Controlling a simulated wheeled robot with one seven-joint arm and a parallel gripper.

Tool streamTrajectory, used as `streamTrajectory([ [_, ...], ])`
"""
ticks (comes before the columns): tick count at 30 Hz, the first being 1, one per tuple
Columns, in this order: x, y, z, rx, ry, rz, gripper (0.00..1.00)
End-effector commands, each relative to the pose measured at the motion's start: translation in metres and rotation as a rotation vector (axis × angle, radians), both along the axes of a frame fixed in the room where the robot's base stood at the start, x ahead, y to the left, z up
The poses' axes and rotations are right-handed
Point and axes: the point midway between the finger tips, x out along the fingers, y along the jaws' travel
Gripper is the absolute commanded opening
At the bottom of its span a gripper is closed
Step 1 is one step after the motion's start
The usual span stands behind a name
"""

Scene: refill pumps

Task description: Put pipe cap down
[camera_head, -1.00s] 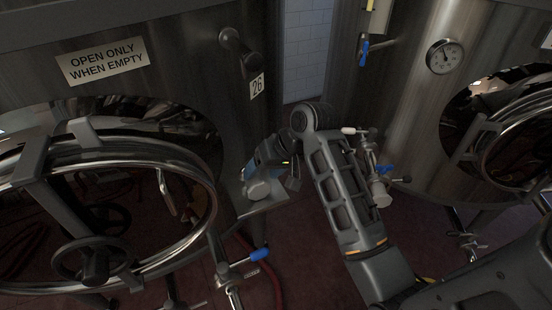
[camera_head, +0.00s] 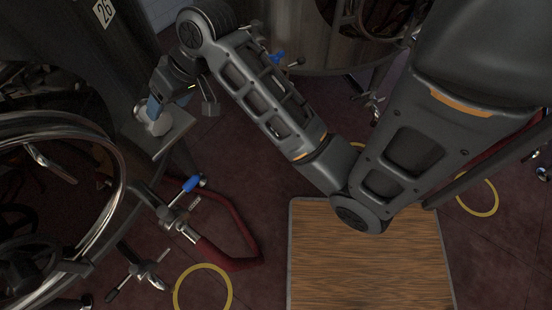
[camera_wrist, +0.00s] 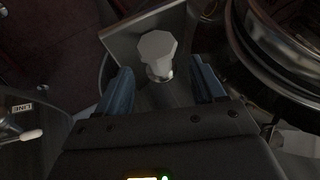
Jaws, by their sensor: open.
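The pipe cap (camera_wrist: 157,50) is a pale grey piece with a faceted top and a narrower round neck. It stands on a flat metal plate (camera_wrist: 127,38). In the head view the cap (camera_head: 153,122) shows as a light shape on the plate (camera_head: 172,138) at the side of the left tank. My gripper (camera_wrist: 162,85) is open, with one blue finger on each side, and the cap is just beyond and between the fingertips. No contact with the cap is visible.
A blue-handled valve (camera_head: 185,195) and a dark red hose (camera_head: 250,235) lie below the plate. A round manway ring (camera_head: 110,170) is at left. A wooden-topped surface (camera_head: 370,270) stands at bottom middle. Yellow rings (camera_head: 203,290) mark the floor.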

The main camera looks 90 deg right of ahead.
Motion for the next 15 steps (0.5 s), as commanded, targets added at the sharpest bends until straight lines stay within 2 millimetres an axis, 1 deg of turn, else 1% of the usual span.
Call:
streamTrajectory([
  [1,-0.009,0.015,-0.015,-0.024,-0.011,0.009,0.69],
  [3,-0.020,0.031,-0.028,-0.069,-0.043,0.017,0.69],
  [6,-0.037,0.052,-0.041,-0.134,-0.095,0.036,0.69],
  [9,-0.058,0.072,-0.048,-0.199,-0.149,0.062,0.69],
  [11,-0.072,0.084,-0.049,-0.239,-0.184,0.081,0.69],
  [15,-0.107,0.110,-0.043,-0.327,-0.272,0.135,0.69],
])
